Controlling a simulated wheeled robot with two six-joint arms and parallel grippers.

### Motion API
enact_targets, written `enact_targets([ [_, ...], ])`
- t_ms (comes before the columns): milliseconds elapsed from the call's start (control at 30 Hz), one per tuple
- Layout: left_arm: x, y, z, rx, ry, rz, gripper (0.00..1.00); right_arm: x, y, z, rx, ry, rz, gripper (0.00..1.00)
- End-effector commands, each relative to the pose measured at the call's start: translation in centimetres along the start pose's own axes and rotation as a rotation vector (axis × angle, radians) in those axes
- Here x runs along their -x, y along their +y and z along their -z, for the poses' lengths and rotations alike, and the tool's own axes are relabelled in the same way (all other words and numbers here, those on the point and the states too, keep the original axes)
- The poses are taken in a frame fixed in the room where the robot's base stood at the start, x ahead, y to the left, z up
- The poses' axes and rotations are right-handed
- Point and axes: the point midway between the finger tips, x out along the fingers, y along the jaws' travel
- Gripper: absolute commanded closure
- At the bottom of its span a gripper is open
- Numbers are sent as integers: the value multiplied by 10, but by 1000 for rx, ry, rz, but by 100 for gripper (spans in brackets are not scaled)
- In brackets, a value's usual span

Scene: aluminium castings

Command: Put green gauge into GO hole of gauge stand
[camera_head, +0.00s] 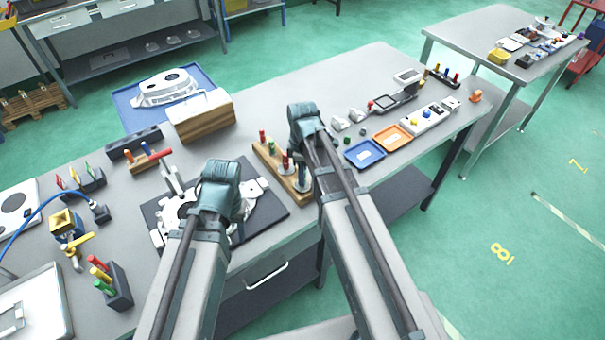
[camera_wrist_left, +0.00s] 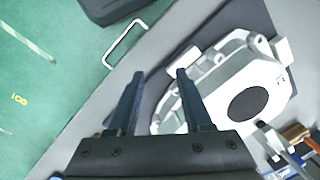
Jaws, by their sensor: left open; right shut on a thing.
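The wooden gauge stand (camera_head: 266,160) is in the middle of the bench in the head view, with red-handled gauges (camera_head: 262,136) and a little green showing on it. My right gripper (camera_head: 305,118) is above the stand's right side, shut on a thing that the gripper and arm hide. I cannot make out the green gauge for certain, nor the GO hole or its label. My left gripper (camera_head: 221,178) is over the casting on the dark mat. In the left wrist view my left gripper (camera_wrist_left: 160,76) is open and empty, beside the pale casting (camera_wrist_left: 240,85).
The dark mat (camera_head: 268,212) lies left of the stand. A wooden block (camera_head: 205,118) stands behind it. Blue (camera_head: 365,153) and orange (camera_head: 392,138) trays lie to the right. A dark holder with coloured handles (camera_head: 118,288) stands at the front left. A drawer handle (camera_wrist_left: 125,42) shows at the bench front.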

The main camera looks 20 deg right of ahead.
Motion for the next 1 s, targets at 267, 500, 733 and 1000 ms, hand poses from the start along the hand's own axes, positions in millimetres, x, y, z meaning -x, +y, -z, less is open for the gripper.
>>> enact_targets([
  [267,-5,0,0,0,0,0,50,-5,0,0,0,0,0,65],
  [500,-5,0,0,0,0,0,50,-5,0,0,0,0,0,39],
  [733,-4,0,0,1,0,0,50,-4,0,0,0,0,0,39],
  [1000,11,-1,-1,1,0,0,50,11,0,0,0,0,0,39],
])
